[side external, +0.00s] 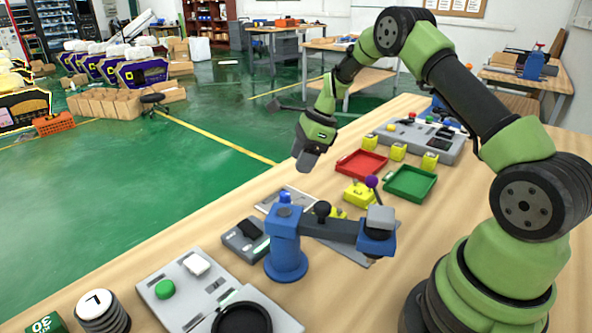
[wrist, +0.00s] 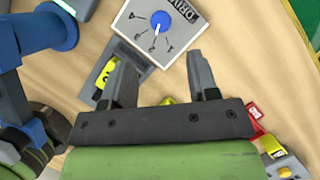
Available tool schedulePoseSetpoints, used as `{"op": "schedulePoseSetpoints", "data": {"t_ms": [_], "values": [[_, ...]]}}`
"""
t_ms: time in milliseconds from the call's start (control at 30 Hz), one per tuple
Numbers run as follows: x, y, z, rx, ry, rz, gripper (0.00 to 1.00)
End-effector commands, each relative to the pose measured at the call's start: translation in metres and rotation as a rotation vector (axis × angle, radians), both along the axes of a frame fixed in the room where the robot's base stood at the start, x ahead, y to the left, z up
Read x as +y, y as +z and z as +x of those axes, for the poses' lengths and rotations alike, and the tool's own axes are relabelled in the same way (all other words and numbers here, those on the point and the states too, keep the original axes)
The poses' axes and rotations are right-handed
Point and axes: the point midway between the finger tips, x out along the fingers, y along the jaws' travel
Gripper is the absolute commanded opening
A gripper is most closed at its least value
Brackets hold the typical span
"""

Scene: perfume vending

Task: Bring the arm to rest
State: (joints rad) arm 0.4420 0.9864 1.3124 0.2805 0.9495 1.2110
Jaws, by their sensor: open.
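My gripper (side external: 307,158) hangs from my green and black arm, above the work table's far-left edge in the side external view. It is raised clear of the table and touches nothing that I can see. In the wrist view its two grey fingers (wrist: 162,72) stand apart, with bare wood and part of a grey holder behind them. Nothing is held between them. My arm is bent in a high arch from the right side of the table.
A blue device with a jointed arm (side external: 287,245) stands mid-table. A red tray (side external: 362,163) and a green tray (side external: 410,183) lie behind it. Grey control panels stand front and back. The wrist view shows a white box with a blue dial (wrist: 160,21) beyond the fingers.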

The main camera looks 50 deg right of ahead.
Motion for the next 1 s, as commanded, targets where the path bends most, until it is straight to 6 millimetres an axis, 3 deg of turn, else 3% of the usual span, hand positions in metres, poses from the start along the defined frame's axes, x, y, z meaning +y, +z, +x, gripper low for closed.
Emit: {"op": "schedulePoseSetpoints", "data": {"t_ms": [333, 467, 667, 800, 1000], "values": [[0.000, 0.003, -0.001, -0.001, 0.002, 0.000, 0.54], [0.007, 0.021, -0.001, -0.030, 0.061, -0.027, 0.54], [0.040, 0.095, -0.020, -0.161, 0.349, -0.158, 0.54], [0.070, 0.146, -0.050, -0.267, 0.596, -0.276, 0.54], [0.107, 0.197, -0.109, -0.410, 0.939, -0.450, 0.54]]}}
